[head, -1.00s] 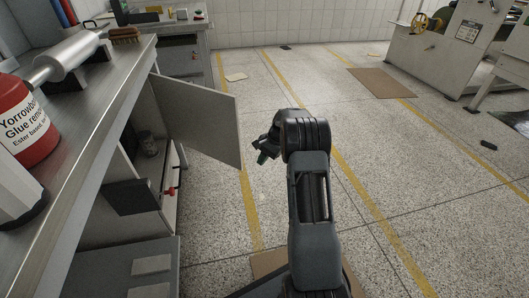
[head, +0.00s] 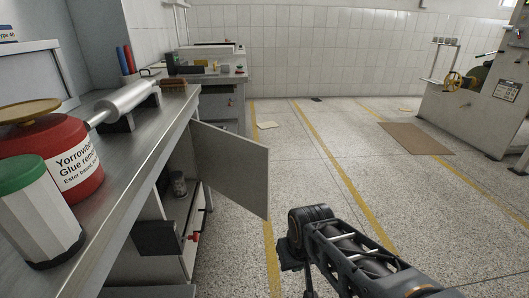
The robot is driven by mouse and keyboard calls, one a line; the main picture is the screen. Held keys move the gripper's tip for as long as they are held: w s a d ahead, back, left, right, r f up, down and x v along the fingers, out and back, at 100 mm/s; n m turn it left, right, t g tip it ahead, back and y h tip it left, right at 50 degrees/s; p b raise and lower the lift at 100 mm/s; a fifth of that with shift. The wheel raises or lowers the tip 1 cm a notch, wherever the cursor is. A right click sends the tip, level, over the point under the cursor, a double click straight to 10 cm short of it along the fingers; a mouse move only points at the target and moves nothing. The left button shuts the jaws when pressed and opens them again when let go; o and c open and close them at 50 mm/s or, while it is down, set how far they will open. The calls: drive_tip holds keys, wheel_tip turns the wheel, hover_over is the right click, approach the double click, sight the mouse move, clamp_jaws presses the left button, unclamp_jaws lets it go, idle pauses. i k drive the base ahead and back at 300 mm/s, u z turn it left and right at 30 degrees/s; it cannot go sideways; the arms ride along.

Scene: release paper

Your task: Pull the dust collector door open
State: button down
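A grey door (head: 232,168) stands swung open from the cabinet under the workbench on the left. No label shows on it, so I cannot tell whether it is the dust collector door. The open cabinet (head: 178,215) holds a small jar (head: 179,185), a red-handled fitting (head: 194,237) and a dark box-like part (head: 158,238). My gripper (head: 294,266) is low in the middle of the head view, right of the door and apart from it in the picture.
The steel workbench (head: 130,150) carries a red glue remover container (head: 75,165), a green-lidded white jar (head: 40,215), a metal roller (head: 125,100) and a brush (head: 172,86). A second bench (head: 222,112) stands behind. Speckled floor (head: 345,165) is open to the right, with a brown mat (head: 415,138).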

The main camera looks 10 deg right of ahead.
sight(236, 166)
drive_tip(key=z, duration=0.5)
drive_tip(key=i, duration=0.95)
drive_tip(key=u, duration=2.6)
